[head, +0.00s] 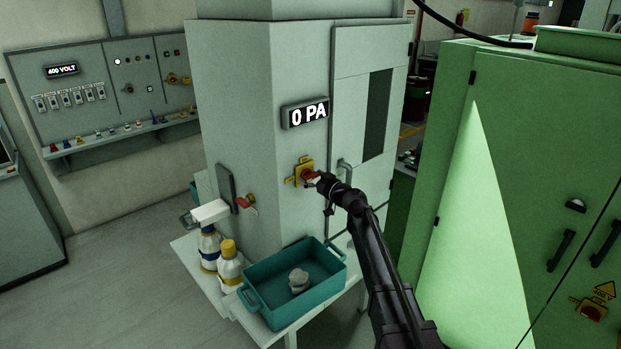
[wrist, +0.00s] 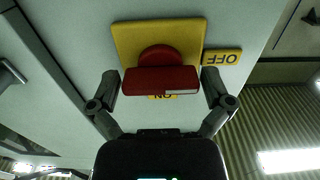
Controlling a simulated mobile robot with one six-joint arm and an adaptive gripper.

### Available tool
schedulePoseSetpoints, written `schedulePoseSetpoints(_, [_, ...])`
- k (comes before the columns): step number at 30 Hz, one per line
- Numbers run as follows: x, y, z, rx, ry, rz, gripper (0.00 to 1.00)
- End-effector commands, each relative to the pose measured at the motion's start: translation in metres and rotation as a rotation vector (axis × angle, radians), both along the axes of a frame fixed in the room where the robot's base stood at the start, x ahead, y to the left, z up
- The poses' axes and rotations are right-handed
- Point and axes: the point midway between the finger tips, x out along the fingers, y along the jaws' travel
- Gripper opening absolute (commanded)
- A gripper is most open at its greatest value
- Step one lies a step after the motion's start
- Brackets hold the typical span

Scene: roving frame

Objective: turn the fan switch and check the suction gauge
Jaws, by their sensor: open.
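The fan switch is a red rotary handle on a yellow plate, seen in the head view (head: 309,175) on the pale cabinet and close up in the wrist view (wrist: 160,80). An OFF label (wrist: 222,57) sits beside the plate, and an ON label (wrist: 162,97) is partly hidden behind the handle. My gripper (wrist: 160,88) is open, with one finger on each side of the red handle; I cannot tell whether they touch it. The suction gauge (head: 305,113) is a display above the switch and reads 0 PA.
A teal tray (head: 262,306) with a pale lump inside stands on a bench below the switch, beside two bottles (head: 230,265). A red-handled valve (head: 245,204) is on the cabinet's left face. A green cabinet (head: 510,170) stands close to the right of my arm.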

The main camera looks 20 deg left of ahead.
Motion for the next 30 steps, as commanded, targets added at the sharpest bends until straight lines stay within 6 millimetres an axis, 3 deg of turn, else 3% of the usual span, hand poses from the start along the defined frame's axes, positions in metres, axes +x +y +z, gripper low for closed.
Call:
schedulePoseSetpoints(6, [-0.0002,0.0,0.0,0.0,0.0,0.0,1.0])
schedulePoseSetpoints(12, [-0.0003,0.0001,0.0,0.0,0.0,0.0,0.41])
schedulePoseSetpoints(30, [0.0001,0.0002,0.0001,0.065,0.1,0.0,0.41])
